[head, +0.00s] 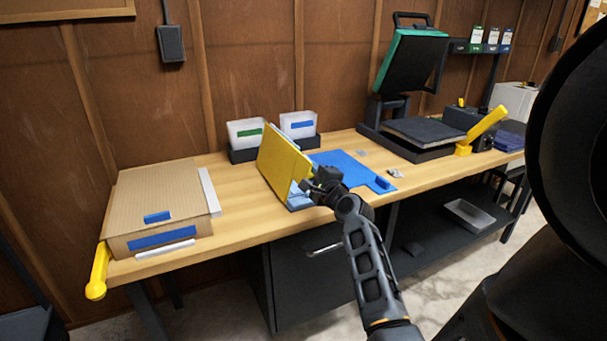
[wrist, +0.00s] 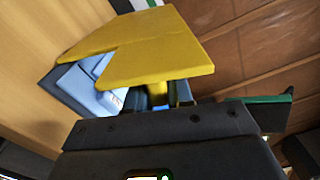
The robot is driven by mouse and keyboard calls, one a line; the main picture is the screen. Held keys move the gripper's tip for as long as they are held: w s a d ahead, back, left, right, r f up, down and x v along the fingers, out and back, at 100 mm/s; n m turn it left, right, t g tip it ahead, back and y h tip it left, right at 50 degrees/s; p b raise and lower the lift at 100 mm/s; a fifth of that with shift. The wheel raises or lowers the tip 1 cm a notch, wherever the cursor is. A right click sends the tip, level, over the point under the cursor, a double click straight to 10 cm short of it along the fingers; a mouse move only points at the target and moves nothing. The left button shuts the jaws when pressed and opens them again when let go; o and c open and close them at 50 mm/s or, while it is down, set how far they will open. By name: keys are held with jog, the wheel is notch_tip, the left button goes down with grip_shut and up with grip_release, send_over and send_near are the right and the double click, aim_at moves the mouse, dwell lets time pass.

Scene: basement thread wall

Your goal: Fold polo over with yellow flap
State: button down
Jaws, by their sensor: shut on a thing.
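The yellow flap (head: 281,160) stands raised and tilted at the left side of the blue folding board (head: 345,168). A light-blue polo (head: 299,193) shows only in part, low beside the flap, and the flap and gripper hide the rest. My gripper (head: 318,184) is at the flap's right edge, over the front of the board. In the wrist view the flap (wrist: 150,48) spreads above my gripper (wrist: 158,98), with a yellow piece between the fingers. The gripper is shut on it. The polo (wrist: 88,82) lies folded under the flap's left side.
A cardboard box (head: 150,195) stands at the left of the wooden bench (head: 240,215). Two white bins (head: 246,132) are behind the flap. A heat press (head: 415,110) stands to the right. Bare bench lies between the box and the flap.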

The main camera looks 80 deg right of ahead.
jog(key=shift+s+d+f+m, duration=0.1)
jog(key=shift+s+d+m, duration=0.2)
jog(key=shift+m, duration=0.1)
jog(key=c, duration=1.1)
grip_release()
jog(key=shift+f, duration=0.1)
jog(key=shift+v, duration=3.9)
